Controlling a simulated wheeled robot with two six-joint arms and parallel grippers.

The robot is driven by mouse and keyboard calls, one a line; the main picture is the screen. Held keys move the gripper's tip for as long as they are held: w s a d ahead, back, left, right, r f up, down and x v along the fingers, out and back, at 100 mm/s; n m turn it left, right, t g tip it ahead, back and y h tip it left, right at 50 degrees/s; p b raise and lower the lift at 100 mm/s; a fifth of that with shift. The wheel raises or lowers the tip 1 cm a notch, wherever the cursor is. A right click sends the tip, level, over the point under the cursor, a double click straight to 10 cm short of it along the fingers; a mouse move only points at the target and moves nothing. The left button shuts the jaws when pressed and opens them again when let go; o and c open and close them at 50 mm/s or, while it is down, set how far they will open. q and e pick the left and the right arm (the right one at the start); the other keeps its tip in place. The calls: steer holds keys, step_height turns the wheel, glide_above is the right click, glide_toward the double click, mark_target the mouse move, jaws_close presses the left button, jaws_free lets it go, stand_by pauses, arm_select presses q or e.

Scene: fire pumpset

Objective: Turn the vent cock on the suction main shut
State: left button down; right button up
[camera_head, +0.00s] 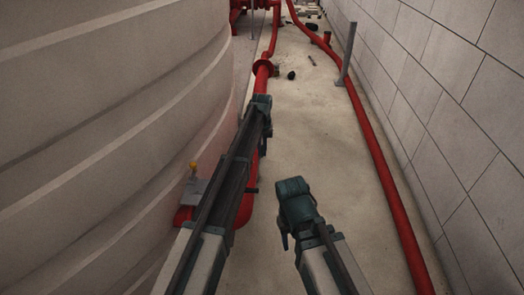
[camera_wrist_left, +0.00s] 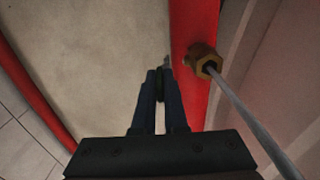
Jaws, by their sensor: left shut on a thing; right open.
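The red suction main (camera_head: 262,80) runs along the floor beside the tank, and its pipe fills the right of centre in the left wrist view (camera_wrist_left: 192,25). A brass vent cock (camera_wrist_left: 205,62) with a hexagonal end sits on it, and a thin grey rod (camera_wrist_left: 245,112) runs from it to the lower right. My left gripper (camera_head: 262,104) is over the main; in the left wrist view its fingers (camera_wrist_left: 163,75) are shut on a small grey part beside the cock, apparently its lever, mostly hidden. My right gripper (camera_head: 293,187) is open and empty, lower, over the floor.
The large ribbed tank (camera_head: 100,120) stands close on the left. A second red pipe (camera_head: 375,145) runs along the block wall (camera_head: 450,110) on the right, past a grey post (camera_head: 347,55). A yellow-topped fitting (camera_head: 193,167) is beside my left arm. Concrete floor between the pipes is mostly clear.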

arm_select(q)
steer(key=shift+s+a+f+t+b, duration=0.1)
steer(key=shift+s+f+t+b, duration=0.15)
steer(key=shift+s+t+b, duration=0.6)
steer(key=shift+s+d+f+t+b, duration=0.15)
steer(key=shift+s+t+b, duration=0.25)
steer(key=shift+t+b, duration=0.8)
steer(key=shift+s+a+f+t+b, duration=0.25)
steer(key=shift+s+t+b, duration=0.4)
steer(key=shift+t, duration=0.8)
steer(key=shift+d, duration=0.1)
steer(key=c, duration=1)
jaws_free()
steer(key=shift+o, duration=0.2)
steer(key=shift+r, duration=0.1)
steer(key=p+v, duration=1.1)
steer(key=v, duration=0.2)
steer(key=shift+s+r, duration=0.25)
steer(key=shift+r, duration=0.1)
